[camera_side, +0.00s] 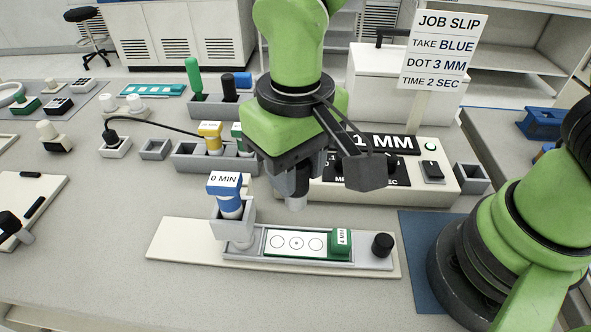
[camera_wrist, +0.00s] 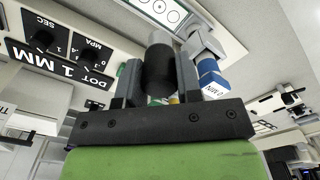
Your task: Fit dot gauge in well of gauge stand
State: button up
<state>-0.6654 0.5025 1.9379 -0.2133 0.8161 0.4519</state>
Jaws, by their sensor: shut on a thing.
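My gripper (camera_side: 297,190) hangs above the table, behind the cream stand (camera_side: 185,240). In the wrist view its fingers (camera_wrist: 158,88) are shut on a dark cylinder (camera_wrist: 158,65) with a lighter grey end. I cannot tell if this cylinder is the dot gauge. A grey channel on the stand holds a green-edged white strip with circles (camera_side: 295,243), also visible in the wrist view (camera_wrist: 165,8). A green block (camera_side: 341,242) with a white MM label sits at the strip's right end. The held cylinder is apart from the stand.
A blue-capped syringe marked 0 MIN (camera_side: 228,190) stands in a grey holder at the stand's left. A black knob (camera_side: 382,245) is at its right. Behind are a control box (camera_side: 445,178) reading 1 MM, a rack with a yellow-capped syringe (camera_side: 211,137), and a job slip (camera_side: 443,50).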

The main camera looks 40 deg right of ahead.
jog(key=w+d+m, duration=0.2)
jog(key=d+m, duration=0.5)
jog(key=d, duration=1.5)
jog(key=s+d+f+m, duration=0.1)
jog(key=s+d+m, duration=0.5)
jog(key=s+d, duration=0.7)
jog(key=shift+s+m, duration=0.3)
jog(key=shift+s, duration=0.15)
jog(key=shift+f, duration=2.45)
